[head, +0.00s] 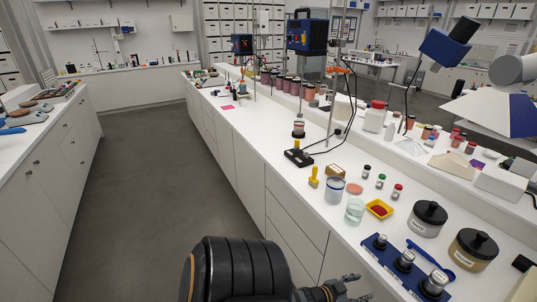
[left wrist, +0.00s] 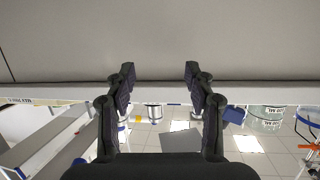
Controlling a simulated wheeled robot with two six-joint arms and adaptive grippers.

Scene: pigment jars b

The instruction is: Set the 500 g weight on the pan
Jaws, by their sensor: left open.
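Three knobbed metal weights stand in a row on a blue holder (head: 372,249) near the bench's front edge, at the lower right of the head view. The small one (head: 380,241) is farthest, a middle one (head: 404,260) follows, and the largest (head: 436,282) is nearest. Their markings are too small to read. My left gripper (head: 356,288) is open and empty, low and left of the holder, by the bench front. In the left wrist view its fingers (left wrist: 159,72) are apart before a plain pale surface. I cannot pick out the pan. My right gripper is not in view.
Two lidded jars (head: 428,219) (head: 473,251) and a blue tool (head: 432,259) lie beside the holder. A black device (head: 298,157) is farther back. The aisle floor (head: 150,190) is clear.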

